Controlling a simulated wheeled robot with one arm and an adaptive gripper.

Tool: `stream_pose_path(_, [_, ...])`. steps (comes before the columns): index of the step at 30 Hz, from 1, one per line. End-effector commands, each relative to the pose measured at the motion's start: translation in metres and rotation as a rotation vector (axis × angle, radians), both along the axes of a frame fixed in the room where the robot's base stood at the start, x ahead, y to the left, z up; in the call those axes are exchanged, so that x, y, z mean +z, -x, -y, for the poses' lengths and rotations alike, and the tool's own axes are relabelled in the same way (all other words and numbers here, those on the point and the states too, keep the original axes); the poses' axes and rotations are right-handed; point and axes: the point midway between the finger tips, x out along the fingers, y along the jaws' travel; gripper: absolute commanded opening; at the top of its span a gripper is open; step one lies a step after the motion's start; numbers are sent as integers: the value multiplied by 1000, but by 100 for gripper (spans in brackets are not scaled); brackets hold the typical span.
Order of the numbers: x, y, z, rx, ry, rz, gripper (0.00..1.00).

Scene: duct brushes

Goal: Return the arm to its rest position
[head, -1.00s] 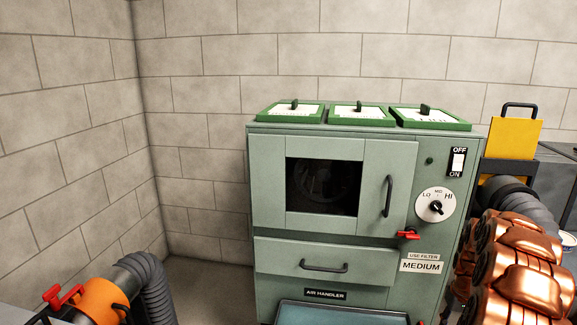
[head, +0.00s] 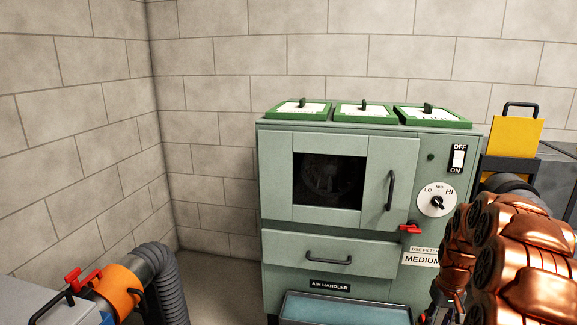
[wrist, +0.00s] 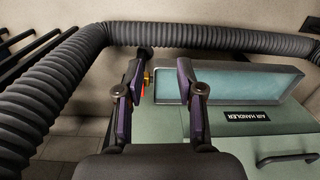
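My copper-coloured arm (head: 515,250) is folded at the right edge of the head view, in front of the air handler's right side. My gripper (wrist: 160,75) shows in the wrist view with its two dark, purple-sided fingers apart. No held object shows between them. A small orange and yellow part shows just behind the left finger. The air handler (head: 275,220) is a green cabinet with a dark window, a door and a drawer, both closed. In the wrist view it appears turned, with its label (wrist: 247,115) to the right of the fingers.
A pale blue tray (head: 345,309) sits at the cabinet's foot. An orange collar (head: 118,290) with a red lever joins a grey hose (head: 168,285) at lower left. A ribbed hose (wrist: 50,90) arches across the wrist view. A yellow plate (head: 514,137) stands right of the cabinet.

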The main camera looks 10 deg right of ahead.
Motion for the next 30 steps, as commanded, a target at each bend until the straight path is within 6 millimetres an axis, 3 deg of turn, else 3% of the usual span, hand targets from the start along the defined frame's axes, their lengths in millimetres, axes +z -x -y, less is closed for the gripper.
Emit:
stream_pose_path(8, [47,26,-87,75,-19,-25,38])
stream_pose_path(15, [77,67,-152,129,-27,-60,38])
stream_pose_path(24, [104,134,-217,184,-22,-105,38])
stream_pose_path(30, [113,186,-249,213,-14,-137,38])
